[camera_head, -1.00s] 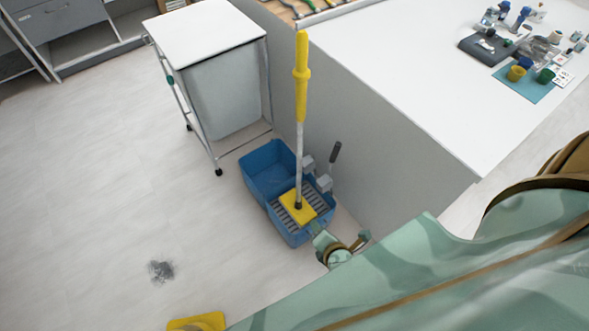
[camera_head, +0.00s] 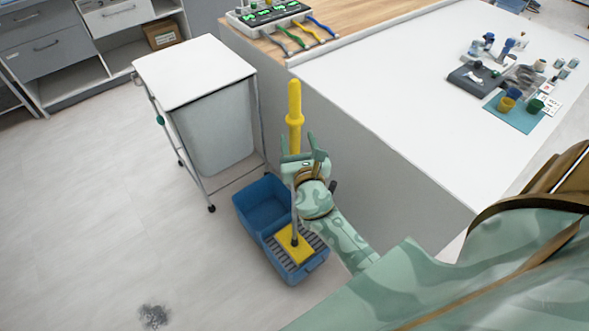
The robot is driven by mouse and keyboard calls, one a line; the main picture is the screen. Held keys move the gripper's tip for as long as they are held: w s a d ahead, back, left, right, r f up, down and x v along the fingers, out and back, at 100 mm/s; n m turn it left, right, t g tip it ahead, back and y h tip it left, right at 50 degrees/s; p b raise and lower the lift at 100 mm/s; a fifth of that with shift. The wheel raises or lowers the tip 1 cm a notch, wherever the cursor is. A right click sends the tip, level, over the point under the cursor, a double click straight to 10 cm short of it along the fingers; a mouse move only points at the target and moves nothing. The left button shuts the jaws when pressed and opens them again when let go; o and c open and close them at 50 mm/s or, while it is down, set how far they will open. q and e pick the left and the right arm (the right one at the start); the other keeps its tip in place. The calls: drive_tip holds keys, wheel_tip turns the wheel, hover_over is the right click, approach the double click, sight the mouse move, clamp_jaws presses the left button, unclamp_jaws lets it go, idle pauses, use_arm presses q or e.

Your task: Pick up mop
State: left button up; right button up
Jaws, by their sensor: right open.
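The mop (camera_head: 294,118) stands upright, its yellow grip at the top and its yellow head (camera_head: 293,246) on the grating of a blue bucket (camera_head: 262,205). My right gripper (camera_head: 304,147) is open at the handle, just below the yellow grip. Its fingers point up and away, and part of the handle is hidden behind the gripper and wrist. I cannot tell whether the handle is between the fingers. My left gripper is not in view.
A white-topped cart (camera_head: 195,72) stands left of the bucket. A long white counter (camera_head: 400,90) runs behind and to the right, with small items on a teal mat (camera_head: 516,113). A dark stain (camera_head: 153,316) marks the floor.

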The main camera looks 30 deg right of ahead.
sight(296, 130)
drive_tip(key=x, duration=0.5)
drive_tip(key=shift+w+d+r, duration=0.2)
drive_tip(key=shift+w+r, duration=0.05)
drive_tip(key=shift+r, duration=0.15)
drive_tip(key=c, duration=1.1)
